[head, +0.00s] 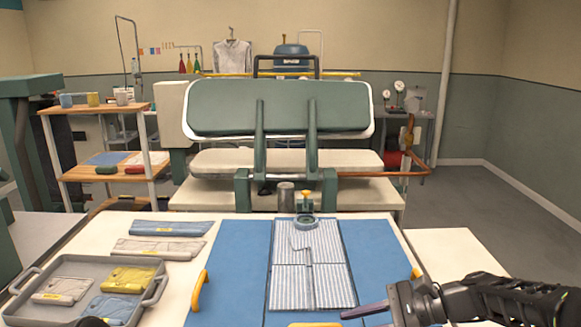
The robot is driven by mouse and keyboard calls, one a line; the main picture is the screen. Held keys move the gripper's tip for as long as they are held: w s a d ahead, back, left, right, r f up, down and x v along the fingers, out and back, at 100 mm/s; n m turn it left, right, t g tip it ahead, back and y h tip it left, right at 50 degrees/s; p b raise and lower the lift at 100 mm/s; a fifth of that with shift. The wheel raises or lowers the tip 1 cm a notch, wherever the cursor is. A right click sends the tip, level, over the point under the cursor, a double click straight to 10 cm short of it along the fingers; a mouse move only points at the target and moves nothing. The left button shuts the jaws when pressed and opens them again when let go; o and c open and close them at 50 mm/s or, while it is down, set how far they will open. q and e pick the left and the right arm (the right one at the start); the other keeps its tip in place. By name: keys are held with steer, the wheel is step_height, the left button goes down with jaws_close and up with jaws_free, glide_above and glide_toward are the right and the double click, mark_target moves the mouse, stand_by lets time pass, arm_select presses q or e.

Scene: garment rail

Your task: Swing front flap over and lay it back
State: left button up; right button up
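A blue folding board (228,262) lies on the white table, with a striped folded garment (312,265) flat on its middle panel. One yellow handle (201,291) is on the board's left side, and another (416,273) shows at its right edge. A yellow front handle (314,324) is cut by the bottom edge, so the front flap is mostly out of view. My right gripper (362,311) points left, just right of the front handle and close to the garment's lower right corner. Its lower part is cut off, so its opening is unclear. My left gripper is not in view.
A grey tray (45,275) with folded garments stands at left. Two folded garments (172,228) lie behind it. A small round object with a yellow top (306,222) stands at the board's far edge. A green-and-white press (280,108) stands behind the table.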

steer(key=s+a+f+n+g+h, duration=0.1)
steer(key=s+f+n+h, duration=0.3)
steer(key=f, duration=1)
steer(key=s+a+f+g+h, duration=0.15)
steer(key=s+f, duration=0.55)
steer(key=f, duration=0.7)
steer(key=s+a+f+n+h, duration=0.3)
steer(key=s+f+n, duration=0.6)
steer(key=s, duration=0.5)
step_height(320, 180, down, 2)
steer(key=shift+s+f, duration=0.1)
steer(key=shift+s, duration=0.1)
steer(key=shift+a+t, duration=0.1)
steer(key=shift+t, duration=0.15)
